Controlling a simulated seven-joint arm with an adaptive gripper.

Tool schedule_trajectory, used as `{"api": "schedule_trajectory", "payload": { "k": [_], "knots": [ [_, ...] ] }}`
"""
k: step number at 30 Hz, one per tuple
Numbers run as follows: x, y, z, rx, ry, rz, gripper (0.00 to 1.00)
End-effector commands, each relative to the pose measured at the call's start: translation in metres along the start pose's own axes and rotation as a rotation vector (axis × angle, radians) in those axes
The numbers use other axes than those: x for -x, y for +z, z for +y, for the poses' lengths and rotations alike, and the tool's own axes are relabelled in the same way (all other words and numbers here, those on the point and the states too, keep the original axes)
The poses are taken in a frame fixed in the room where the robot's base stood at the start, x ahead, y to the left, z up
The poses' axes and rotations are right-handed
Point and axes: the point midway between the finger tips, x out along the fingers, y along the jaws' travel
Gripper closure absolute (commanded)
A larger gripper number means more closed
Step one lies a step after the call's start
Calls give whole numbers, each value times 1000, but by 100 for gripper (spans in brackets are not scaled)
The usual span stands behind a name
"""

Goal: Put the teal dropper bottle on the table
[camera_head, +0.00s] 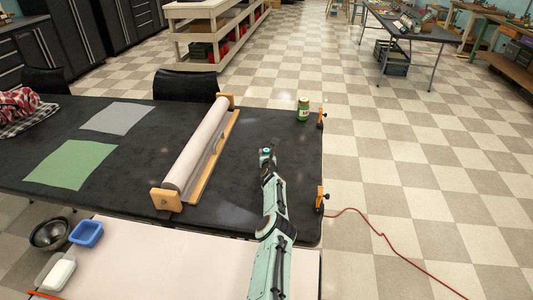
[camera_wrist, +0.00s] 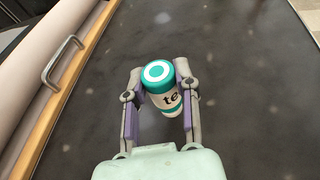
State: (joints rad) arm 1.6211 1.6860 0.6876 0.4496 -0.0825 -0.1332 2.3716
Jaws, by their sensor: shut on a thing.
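My gripper (camera_wrist: 160,100) is shut on the teal dropper bottle (camera_wrist: 158,84), with one finger on each side of it. In the head view my gripper (camera_head: 267,157) is over the right part of the black table (camera_head: 290,190), and the bottle is too small there to make out well. I cannot tell whether it touches the tabletop.
A long paper roll (camera_head: 198,145) on a wooden stand lies left of my gripper. A green jar (camera_head: 303,108) stands near the table's far right corner. Orange clamps (camera_head: 320,197) sit on the right edge. Green (camera_head: 70,164) and grey (camera_head: 117,118) sheets lie left. The tabletop around my gripper is clear.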

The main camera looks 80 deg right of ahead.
Motion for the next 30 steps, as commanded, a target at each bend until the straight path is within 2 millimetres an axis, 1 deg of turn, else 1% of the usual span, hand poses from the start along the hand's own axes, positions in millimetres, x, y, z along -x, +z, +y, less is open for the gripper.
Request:
{"api": "schedule_trajectory", "payload": {
  "k": [6, 7, 8, 9, 10, 23, 26, 30],
  "knots": [
    [-1, -2, 0, -1, 0, 0, 100],
    [-1, -3, 0, -1, 0, 1, 68],
    [-1, -2, 0, -1, 1, 1, 59],
    [-1, -2, 0, -1, 1, 1, 46],
    [-1, -2, 0, -1, 0, 1, 45],
    [1, 1, -1, -1, 0, 0, 45],
    [5, 1, -1, -3, 1, 1, 45],
    [15, 1, -2, -3, 1, 1, 45]
  ]
}}
